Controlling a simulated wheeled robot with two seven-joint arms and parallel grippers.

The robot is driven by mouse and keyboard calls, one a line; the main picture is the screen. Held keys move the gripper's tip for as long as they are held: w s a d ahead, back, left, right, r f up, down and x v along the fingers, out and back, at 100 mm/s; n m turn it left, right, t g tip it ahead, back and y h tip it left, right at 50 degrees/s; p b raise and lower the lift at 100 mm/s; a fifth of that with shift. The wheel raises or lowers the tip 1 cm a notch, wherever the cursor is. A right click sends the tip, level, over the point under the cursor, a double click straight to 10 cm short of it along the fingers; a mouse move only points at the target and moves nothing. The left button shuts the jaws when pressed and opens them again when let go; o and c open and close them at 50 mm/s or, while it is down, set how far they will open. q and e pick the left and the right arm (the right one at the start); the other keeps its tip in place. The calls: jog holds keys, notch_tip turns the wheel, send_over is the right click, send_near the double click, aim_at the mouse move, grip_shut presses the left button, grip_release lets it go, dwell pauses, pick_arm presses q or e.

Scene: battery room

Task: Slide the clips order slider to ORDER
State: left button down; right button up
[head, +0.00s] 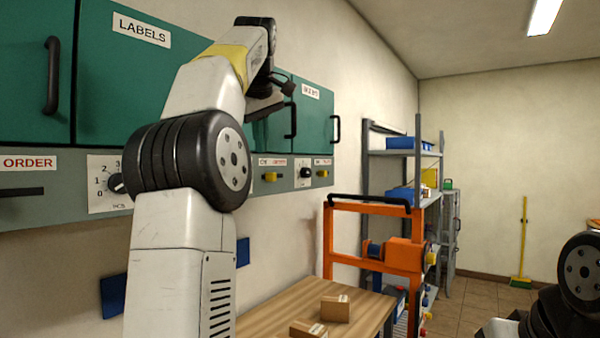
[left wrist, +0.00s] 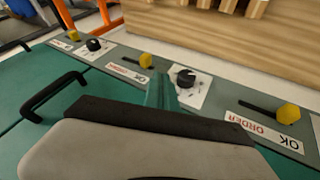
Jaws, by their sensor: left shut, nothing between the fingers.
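A grey control strip with sliders runs under the green cabinets. In the head view one yellow slider knob (head: 270,176) sits at the left, OK end of its slot, and another yellow knob (head: 323,172) is further right. I cannot read which is the clips slider. The left wrist view sees the strip upside down, with yellow knobs (left wrist: 287,113), (left wrist: 145,60) and (left wrist: 73,35) by the OK ends of their labels. My left gripper (head: 266,105) is shut and empty, up by the green doors, partly hidden by my arm. My right gripper is out of view.
Black dials (head: 117,183) and (head: 305,173) sit between the sliders. Black door handles (head: 290,121) and (head: 336,129) stick out above the strip. Below is a wooden table (head: 370,303) with cardboard boxes (head: 335,309), beside an orange frame (head: 328,245). Floor is open at the back right.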

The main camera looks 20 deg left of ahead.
aim_at(271, 177)
pick_arm(q)
jog(key=shift+w+d+r, duration=0.1)
jog(key=shift+w+r, duration=0.15)
jog(key=shift+w, duration=0.35)
jog(key=x, duration=1)
